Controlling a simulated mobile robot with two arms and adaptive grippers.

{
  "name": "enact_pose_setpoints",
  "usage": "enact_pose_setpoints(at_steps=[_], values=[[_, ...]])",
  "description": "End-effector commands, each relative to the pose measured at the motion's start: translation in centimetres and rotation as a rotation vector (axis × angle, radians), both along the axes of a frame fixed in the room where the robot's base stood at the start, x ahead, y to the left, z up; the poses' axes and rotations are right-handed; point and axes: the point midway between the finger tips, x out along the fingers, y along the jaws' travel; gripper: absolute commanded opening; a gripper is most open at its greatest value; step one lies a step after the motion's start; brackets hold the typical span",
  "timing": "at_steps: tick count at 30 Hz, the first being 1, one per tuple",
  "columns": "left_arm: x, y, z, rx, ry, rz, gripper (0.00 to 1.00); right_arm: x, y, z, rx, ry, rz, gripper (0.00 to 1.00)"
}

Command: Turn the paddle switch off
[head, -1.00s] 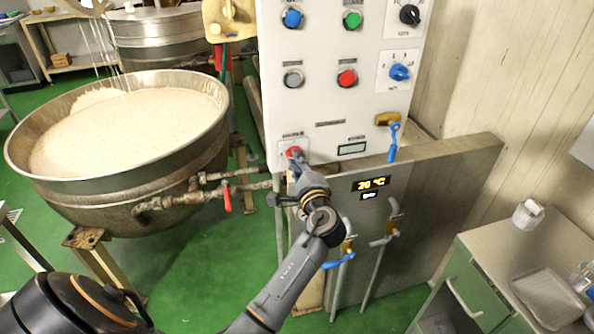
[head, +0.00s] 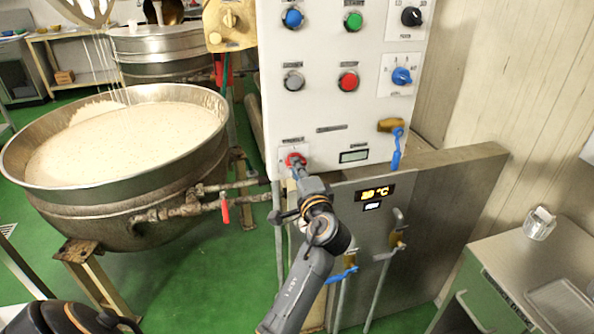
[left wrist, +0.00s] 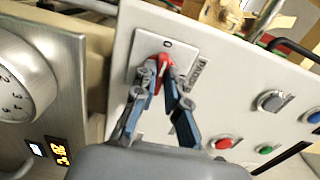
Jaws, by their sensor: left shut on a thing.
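The paddle switch is a red knob on a white plate at the lower left of the white control panel (head: 335,110). In the left wrist view the red paddle switch (left wrist: 165,65) sits below a "0" mark, beside a label that reads like "PADDLE". A pale line shows on its face. My left gripper (head: 298,166) is at the switch, with its blue-grey fingers shut around the red knob. The gripper also shows in the left wrist view (left wrist: 166,82), with a finger on each side of the knob. The fingers partly hide the knob. My right gripper is not in view.
A large kettle (head: 110,205) of pale mix stands at the left. Several buttons and knobs sit higher on the panel. Pipes with a blue-handled valve (head: 342,274) run below it. A green cabinet (head: 500,305) is at the lower right.

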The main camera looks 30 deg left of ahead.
Motion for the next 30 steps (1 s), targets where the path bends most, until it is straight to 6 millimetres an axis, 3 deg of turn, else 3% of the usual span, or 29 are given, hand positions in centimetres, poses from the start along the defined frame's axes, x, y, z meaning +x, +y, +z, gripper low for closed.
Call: enact_pose_setpoints(at_steps=[7,8,11,21,30], values=[[0.0,0.0,-0.2,-0.004,0.001,0.000,0.00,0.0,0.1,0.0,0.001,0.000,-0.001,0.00],[0.0,0.0,-0.2,-0.004,0.001,0.000,0.16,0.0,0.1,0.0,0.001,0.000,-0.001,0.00],[0.0,0.0,-0.1,-0.004,0.001,0.000,0.35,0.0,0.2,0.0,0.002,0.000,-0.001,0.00],[-0.2,-0.3,-0.1,-0.002,0.001,-0.001,0.35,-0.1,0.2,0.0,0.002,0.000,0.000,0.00],[-3.1,-3.7,-0.2,-0.004,0.001,-0.002,0.35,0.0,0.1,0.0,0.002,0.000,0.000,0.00]])
